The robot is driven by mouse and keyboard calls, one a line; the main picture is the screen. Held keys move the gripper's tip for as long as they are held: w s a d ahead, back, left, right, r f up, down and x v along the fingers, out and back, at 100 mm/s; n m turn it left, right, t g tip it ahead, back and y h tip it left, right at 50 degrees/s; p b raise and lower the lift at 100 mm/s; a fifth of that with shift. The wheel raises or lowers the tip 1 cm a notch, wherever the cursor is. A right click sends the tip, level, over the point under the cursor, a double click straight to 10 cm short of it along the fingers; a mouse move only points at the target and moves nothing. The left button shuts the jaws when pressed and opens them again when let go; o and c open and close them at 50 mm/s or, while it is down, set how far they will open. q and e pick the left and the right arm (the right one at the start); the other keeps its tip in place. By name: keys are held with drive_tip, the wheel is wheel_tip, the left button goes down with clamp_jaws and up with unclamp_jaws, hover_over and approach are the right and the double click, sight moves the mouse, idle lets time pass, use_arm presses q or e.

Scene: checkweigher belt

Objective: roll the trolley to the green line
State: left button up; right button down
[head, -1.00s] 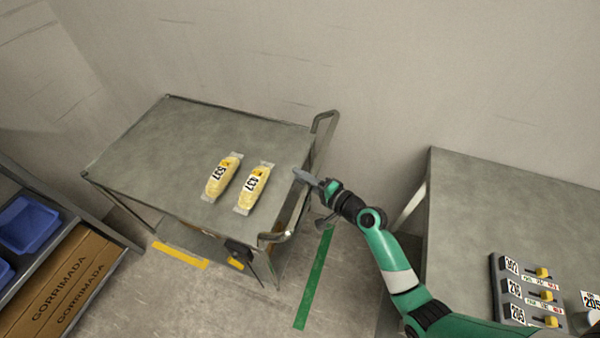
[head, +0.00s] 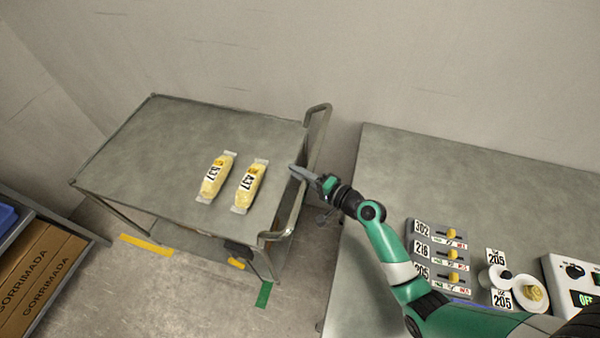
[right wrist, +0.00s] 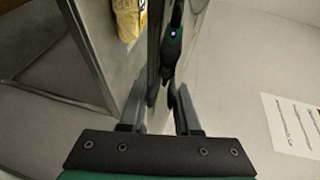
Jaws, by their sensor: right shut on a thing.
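The grey metal trolley (head: 150,140) stands left of centre in the head view, with its push handle (head: 319,110) on the right side. My right gripper (head: 301,174) is shut on the handle, about midway along it. In the right wrist view, the two fingers (right wrist: 160,112) stand on either side of the dark handle bar. The green line (head: 264,294) lies on the floor by the trolley's near right corner. Only a short piece shows; the rest is hidden by the trolley. My left gripper is not in view.
Two yellow packs, one (head: 216,177) left of the other (head: 249,186), lie on the trolley top. Yellow tape (head: 146,244) marks the floor. A grey bench (head: 400,170) with switches stands close right of the trolley. A shelf with a cardboard box (head: 40,270) is at left.

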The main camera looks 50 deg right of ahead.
drive_tip(key=shift+s, duration=0.2)
idle(0.3)
drive_tip(key=c, duration=0.6)
unclamp_jaws()
drive_tip(key=s, duration=0.3)
drive_tip(key=s+r+p, duration=0.1)
drive_tip(key=s, duration=0.3)
drive_tip(key=s+r, duration=0.1)
drive_tip(key=s, duration=0.3)
drive_tip(key=shift+s+d+p, duration=0.1)
drive_tip(key=shift+s+p, duration=0.1)
drive_tip(key=shift+p, duration=0.2)
drive_tip(key=shift+w+r, duration=0.1)
